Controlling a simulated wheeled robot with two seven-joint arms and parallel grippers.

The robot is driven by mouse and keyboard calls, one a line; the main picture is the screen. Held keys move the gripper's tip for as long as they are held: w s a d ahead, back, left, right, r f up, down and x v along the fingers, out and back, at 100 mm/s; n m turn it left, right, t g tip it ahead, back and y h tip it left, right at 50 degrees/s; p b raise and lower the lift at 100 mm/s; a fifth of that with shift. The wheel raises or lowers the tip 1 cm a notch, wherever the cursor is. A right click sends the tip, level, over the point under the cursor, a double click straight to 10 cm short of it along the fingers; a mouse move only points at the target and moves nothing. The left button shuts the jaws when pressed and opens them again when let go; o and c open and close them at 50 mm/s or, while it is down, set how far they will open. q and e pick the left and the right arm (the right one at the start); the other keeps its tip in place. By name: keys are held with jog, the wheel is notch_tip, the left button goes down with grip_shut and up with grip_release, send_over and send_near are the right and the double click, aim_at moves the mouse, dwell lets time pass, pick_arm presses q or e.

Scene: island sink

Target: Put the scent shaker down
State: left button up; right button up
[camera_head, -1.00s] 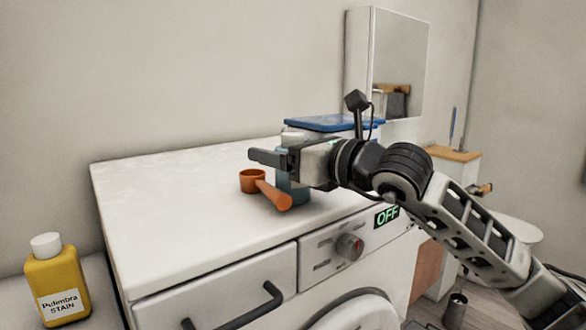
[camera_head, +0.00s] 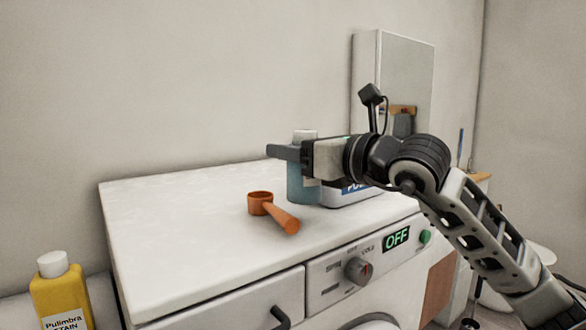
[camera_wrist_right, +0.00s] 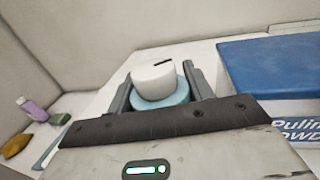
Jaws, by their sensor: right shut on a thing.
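The scent shaker is a teal bottle (camera_head: 300,188) with a white cap, upright at the washing machine's top (camera_head: 170,235). My right gripper (camera_head: 284,152) is shut on it just below the cap. In the right wrist view, the white cap (camera_wrist_right: 154,80) and teal shoulder show between the two fingers. The bottle's base looks close to the washer top, but I cannot tell whether it touches. My left gripper is not in view.
An orange scoop (camera_head: 260,203) lies just left of the shaker. A white box (camera_head: 348,196) with a blue lid (camera_wrist_right: 265,78) stands close on its right. A yellow stain bottle (camera_head: 60,292) is at the lower left. The washer top's left side is clear.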

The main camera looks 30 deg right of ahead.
jog(key=s+d+r+b, duration=0.3)
jog(key=s+d+r, duration=0.6)
jog(key=d, duration=0.1)
jog(key=shift+d, duration=0.2)
